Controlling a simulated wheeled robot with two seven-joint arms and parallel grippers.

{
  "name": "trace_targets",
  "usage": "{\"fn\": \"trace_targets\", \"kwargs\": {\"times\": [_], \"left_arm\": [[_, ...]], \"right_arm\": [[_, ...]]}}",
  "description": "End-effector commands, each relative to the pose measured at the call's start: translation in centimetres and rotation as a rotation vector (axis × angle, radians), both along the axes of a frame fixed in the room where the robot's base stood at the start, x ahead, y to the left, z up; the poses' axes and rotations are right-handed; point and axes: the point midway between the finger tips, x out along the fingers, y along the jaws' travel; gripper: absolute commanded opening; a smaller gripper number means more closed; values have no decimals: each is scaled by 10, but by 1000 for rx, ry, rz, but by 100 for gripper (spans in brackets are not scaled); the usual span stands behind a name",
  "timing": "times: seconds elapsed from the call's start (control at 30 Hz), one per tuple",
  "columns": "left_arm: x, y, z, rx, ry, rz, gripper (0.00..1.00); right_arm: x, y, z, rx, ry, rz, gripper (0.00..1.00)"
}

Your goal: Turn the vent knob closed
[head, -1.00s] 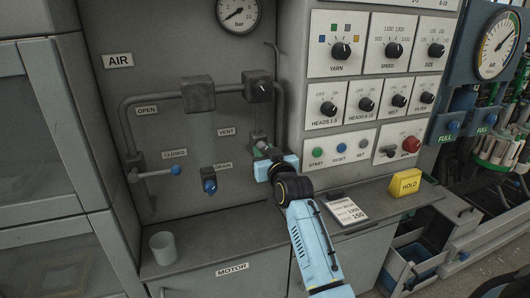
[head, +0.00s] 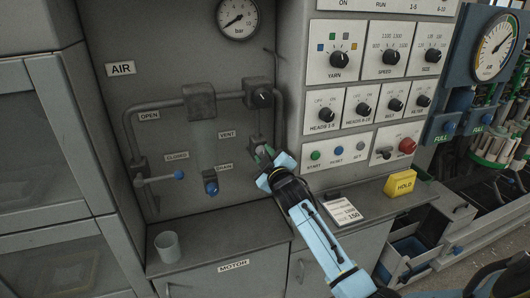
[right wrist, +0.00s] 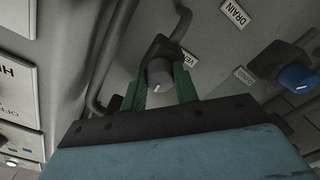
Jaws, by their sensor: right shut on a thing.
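The vent knob (right wrist: 160,72) is a grey knob with a white mark on its face, on a dark valve body in the pipe below the VENT label (head: 227,134). My right gripper (right wrist: 161,90) has its green fingers on either side of the knob, shut on it. In the head view the right gripper (head: 266,155) reaches up to the pipe from the lower right and hides most of the knob. The mark lies near the knob's lower edge in the right wrist view. My left gripper is in neither view.
A blue drain knob (head: 211,188) and a lever with a blue tip (head: 179,175) are left of the gripper. A switch panel (head: 360,110) stands close on the right. A cup (head: 168,246) and a yellow HOLD block (head: 399,184) are on the ledge below.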

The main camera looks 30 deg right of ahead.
Motion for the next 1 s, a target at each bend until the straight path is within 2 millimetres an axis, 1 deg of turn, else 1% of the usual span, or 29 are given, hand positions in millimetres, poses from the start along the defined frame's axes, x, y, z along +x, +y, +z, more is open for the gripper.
{"fn": "trace_targets", "kwargs": {"times": [0.1,0.5,0.7,1.0], "left_arm": [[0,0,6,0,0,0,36],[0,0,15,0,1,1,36],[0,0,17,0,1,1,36],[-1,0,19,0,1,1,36]], "right_arm": [[0,0,1,-112,28,1,7],[0,-1,1,-452,109,0,7],[0,-1,1,-570,137,0,7],[0,-1,1,-660,158,-1,7]]}}
